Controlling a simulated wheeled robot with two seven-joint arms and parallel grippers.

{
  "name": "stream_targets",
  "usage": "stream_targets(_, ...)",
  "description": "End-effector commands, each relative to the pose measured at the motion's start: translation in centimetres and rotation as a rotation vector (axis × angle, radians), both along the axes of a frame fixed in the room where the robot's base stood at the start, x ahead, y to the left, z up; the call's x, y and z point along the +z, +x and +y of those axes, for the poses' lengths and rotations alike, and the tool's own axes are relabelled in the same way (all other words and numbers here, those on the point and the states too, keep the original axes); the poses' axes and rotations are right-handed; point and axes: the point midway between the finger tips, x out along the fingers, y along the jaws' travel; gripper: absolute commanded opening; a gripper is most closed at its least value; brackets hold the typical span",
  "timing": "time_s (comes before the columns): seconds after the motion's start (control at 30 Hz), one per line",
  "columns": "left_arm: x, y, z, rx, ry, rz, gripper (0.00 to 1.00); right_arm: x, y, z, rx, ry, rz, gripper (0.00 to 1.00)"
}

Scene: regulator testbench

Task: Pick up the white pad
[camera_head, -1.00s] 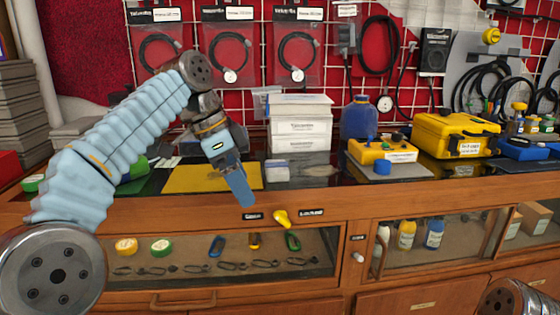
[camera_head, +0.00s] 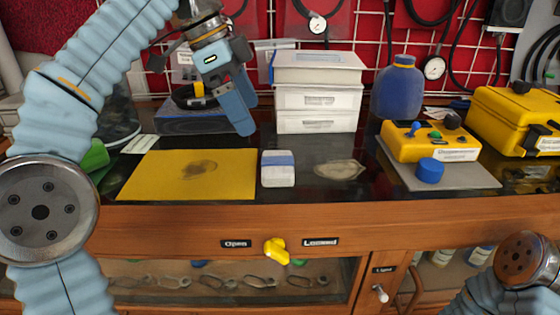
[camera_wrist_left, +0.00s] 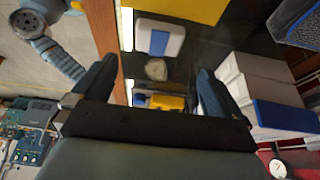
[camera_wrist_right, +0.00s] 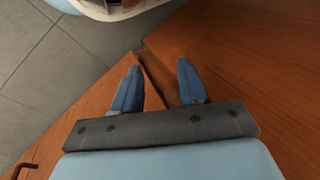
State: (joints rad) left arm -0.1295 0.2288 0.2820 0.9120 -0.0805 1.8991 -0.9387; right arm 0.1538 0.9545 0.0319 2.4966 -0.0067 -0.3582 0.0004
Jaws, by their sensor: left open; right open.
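The white pad (camera_head: 278,177), a small white block with a blue band, lies on the dark countertop just right of the yellow mat (camera_head: 150,175). It also shows in the left wrist view (camera_wrist_left: 153,47), beyond the fingers at the upper middle. My left gripper (camera_head: 240,115) is open and empty, raised above the counter, and appears behind and slightly left of the pad in the head view. It is apart from the pad. My right gripper (camera_wrist_right: 158,72) is open and empty over the wooden cabinet; its fingers are outside the head view.
White boxes (camera_head: 318,95) are stacked behind the pad. A pale flat piece (camera_head: 340,170) lies to its right. A blue bottle (camera_head: 398,88), a yellow device (camera_head: 430,140) on a grey plate and a yellow case (camera_head: 515,115) stand further right. A yellow knob (camera_head: 276,250) projects from the cabinet front.

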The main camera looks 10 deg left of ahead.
Motion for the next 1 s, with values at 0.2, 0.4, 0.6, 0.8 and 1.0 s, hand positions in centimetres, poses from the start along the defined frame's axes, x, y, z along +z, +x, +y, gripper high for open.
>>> stream_targets(0.2, -4.0, 0.3, -1.5, 0.000, 0.004, 0.002, 1.00, -0.4, 0.0, 0.0, 0.000, 0.000, 0.000, 0.43)
stream_targets(0.4, -5.8, 0.6, -2.3, 0.000, 0.003, 0.001, 1.00, -0.8, 0.0, 0.0, -0.001, -0.001, 0.000, 0.43)
stream_targets(0.6, -8.2, 0.9, -3.6, -0.002, 0.003, 0.003, 1.00, -1.4, 0.0, -0.1, -0.003, -0.001, -0.001, 0.43)
stream_targets(0.8, -10.3, 1.2, -4.6, 0.000, 0.003, 0.001, 1.00, -1.7, 0.0, -0.1, -0.004, -0.002, 0.000, 0.43)
stream_targets(1.0, -10.4, 1.2, -4.6, 0.000, 0.001, -0.001, 1.00, -1.7, 0.0, -0.1, -0.004, -0.002, 0.000, 0.43)
